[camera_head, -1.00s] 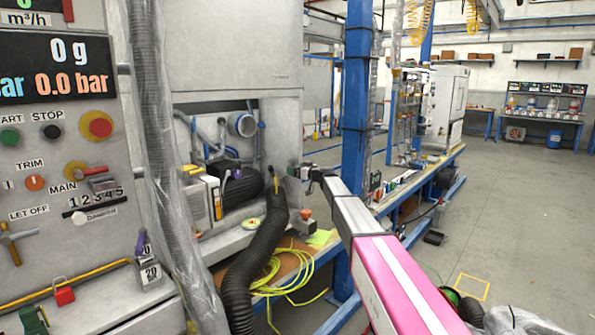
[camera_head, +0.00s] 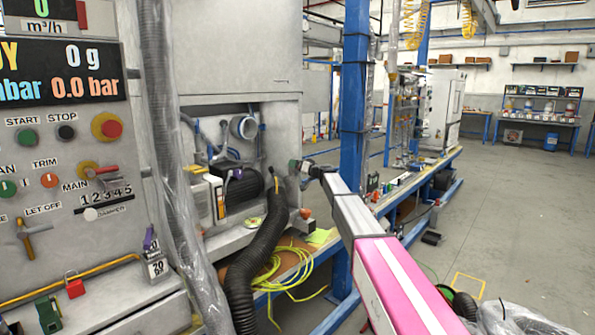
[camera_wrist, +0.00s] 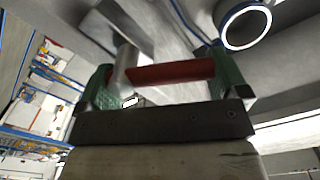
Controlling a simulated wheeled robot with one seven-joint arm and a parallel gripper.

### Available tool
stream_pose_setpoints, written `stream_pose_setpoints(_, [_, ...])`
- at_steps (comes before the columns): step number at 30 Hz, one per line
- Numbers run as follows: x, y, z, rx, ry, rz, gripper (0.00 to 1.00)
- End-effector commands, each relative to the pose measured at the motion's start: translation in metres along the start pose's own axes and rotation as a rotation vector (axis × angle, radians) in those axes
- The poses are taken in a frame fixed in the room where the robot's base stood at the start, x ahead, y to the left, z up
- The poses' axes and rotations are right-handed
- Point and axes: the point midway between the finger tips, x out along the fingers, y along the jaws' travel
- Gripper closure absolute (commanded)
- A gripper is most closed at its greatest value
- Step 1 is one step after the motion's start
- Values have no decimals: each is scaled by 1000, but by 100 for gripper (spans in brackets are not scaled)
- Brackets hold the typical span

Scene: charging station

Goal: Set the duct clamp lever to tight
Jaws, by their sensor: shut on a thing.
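My gripper (camera_wrist: 170,88) has green fingers, with a red handle (camera_wrist: 170,73) spanning the gap between them in the wrist view. A grey metal bar (camera_wrist: 125,62) meets the handle near the left finger. This looks like the clamp lever, though its pivot and any tight marking cannot be made out. In the head view my gripper (camera_head: 297,167) is small, at the right edge of the cabinet opening, and the lever there is hidden. A black corrugated duct (camera_head: 258,245) rises to just left of it. A round pipe end (camera_wrist: 246,22) shows at upper right in the wrist view.
A control panel (camera_head: 60,180) with buttons and a damper slider stands at the left. A plastic-wrapped hose (camera_head: 165,150) hangs beside it. Yellow cable (camera_head: 285,275) lies coiled below the cabinet. A blue post (camera_head: 353,100) and a workbench (camera_head: 415,185) stand right; open floor lies beyond.

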Motion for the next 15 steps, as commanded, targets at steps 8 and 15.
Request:
stream_pose_setpoints(8, [0, 4, -8, 261, 0, -1, 50])
stream_pose_setpoints(15, [0, 8, -14, 490, 0, -1, 50])
